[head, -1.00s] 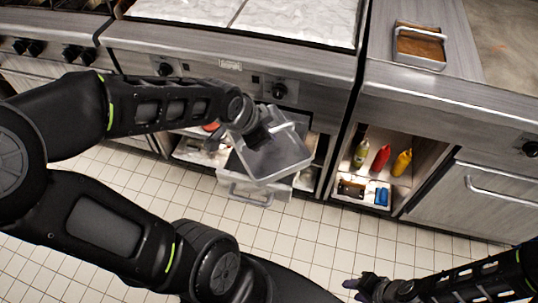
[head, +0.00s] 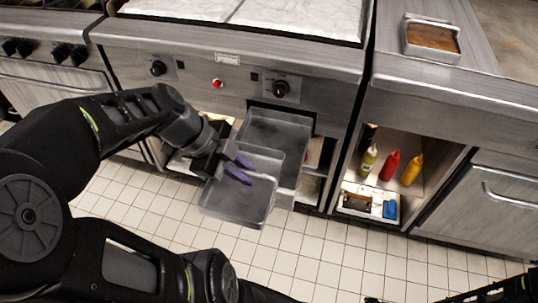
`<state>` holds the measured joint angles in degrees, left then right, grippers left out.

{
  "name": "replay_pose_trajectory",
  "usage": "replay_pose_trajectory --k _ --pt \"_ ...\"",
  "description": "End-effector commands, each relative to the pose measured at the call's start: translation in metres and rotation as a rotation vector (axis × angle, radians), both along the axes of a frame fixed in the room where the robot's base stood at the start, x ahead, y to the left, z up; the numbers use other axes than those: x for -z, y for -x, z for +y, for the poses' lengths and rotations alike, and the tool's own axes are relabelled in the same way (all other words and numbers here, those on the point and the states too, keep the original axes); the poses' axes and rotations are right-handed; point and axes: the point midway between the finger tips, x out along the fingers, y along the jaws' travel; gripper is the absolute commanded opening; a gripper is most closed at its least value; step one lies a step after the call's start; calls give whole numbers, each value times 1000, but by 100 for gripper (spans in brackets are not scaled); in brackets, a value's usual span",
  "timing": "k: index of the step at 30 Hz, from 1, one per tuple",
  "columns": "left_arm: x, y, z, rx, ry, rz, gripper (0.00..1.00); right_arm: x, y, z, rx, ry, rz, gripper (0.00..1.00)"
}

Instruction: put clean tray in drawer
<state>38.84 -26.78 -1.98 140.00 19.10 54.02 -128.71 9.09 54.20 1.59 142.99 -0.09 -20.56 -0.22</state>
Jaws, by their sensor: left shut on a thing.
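My left gripper (head: 238,170), with purple fingertips, is shut on the grey, shallow, open-topped tray (head: 240,205). It grips the tray near its upper left side and holds it slightly tilted above the floor. The tray looks empty. The open grey drawer (head: 275,130) sticks out from a dark slot in the steel counter front, just behind and right of the tray. The tray overlaps the drawer's lower left part in the head view and hides it. Whether they touch is unclear. My right gripper is out of view; only part of its arm shows at the lower right.
Red, yellow and pale bottles (head: 390,165) stand in an open cubby at right, above a white bin (head: 368,205). A metal pan with brown contents (head: 432,38) sits on the right counter. Knobs (head: 281,89) protrude above the drawer. The tiled floor (head: 330,250) is clear.

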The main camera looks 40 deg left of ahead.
Motion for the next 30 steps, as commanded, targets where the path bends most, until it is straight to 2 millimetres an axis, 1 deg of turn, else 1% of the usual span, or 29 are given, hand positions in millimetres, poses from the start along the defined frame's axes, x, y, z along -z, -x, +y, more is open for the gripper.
replay_pose_trajectory --k 5,8,11,21,24,30 --pt "-1 -6 3 -1 -2 1 0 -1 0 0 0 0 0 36" --pt "0 -18 7 1 0 3 0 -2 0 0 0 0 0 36" --pt "0 -39 14 0 0 3 0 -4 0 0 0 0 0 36" --pt "-1 -130 45 1 2 0 0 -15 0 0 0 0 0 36" --pt "-1 -153 53 2 2 0 0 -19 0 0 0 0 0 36" --pt "0 -190 65 0 1 0 0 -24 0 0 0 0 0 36"
